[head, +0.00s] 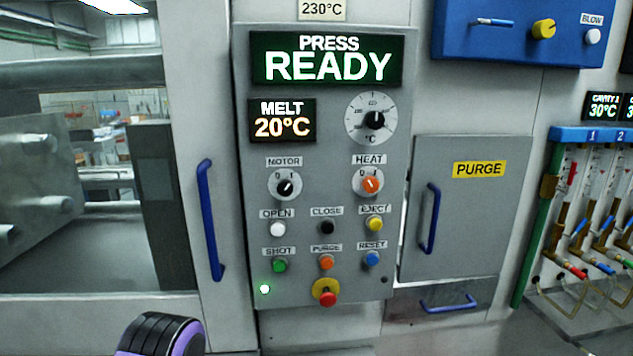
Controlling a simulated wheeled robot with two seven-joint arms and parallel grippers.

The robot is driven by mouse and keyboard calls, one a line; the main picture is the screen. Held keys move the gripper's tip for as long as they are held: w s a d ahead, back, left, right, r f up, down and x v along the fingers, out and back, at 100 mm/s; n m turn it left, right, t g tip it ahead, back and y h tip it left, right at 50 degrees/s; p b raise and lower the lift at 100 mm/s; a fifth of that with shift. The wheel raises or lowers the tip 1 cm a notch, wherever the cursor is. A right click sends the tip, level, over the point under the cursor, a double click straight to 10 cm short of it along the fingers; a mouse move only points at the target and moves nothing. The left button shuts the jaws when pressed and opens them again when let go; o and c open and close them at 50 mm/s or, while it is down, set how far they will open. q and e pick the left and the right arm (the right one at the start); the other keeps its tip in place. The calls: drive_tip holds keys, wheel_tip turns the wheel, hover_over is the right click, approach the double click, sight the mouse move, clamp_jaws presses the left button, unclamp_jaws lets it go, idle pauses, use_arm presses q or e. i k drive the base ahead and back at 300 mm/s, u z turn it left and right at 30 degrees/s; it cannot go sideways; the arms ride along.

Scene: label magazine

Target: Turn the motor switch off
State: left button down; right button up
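The motor switch (286,187) is a small black rotary knob on a round white dial marked 0 and I, under the MOTOR label on the grey control panel (330,220). Its pale pointer line is slanted; I cannot tell for sure which mark it points at. A black and purple part of my own arm shows at the bottom left edge, below the panel and apart from it. No gripper fingers are in view. Nothing covers the switch.
The orange heat switch (370,182) is right of the motor switch. Push buttons sit below, with a red emergency stop (326,293) at the bottom. The display (328,60) reads PRESS READY. A blue door handle (210,220) stands out left of the panel. The space before the panel is clear.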

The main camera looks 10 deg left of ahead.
sight(285, 186)
drive_tip(key=z, duration=1.1)
drive_tip(key=i, duration=0.8)
drive_tip(key=u, duration=2.25)
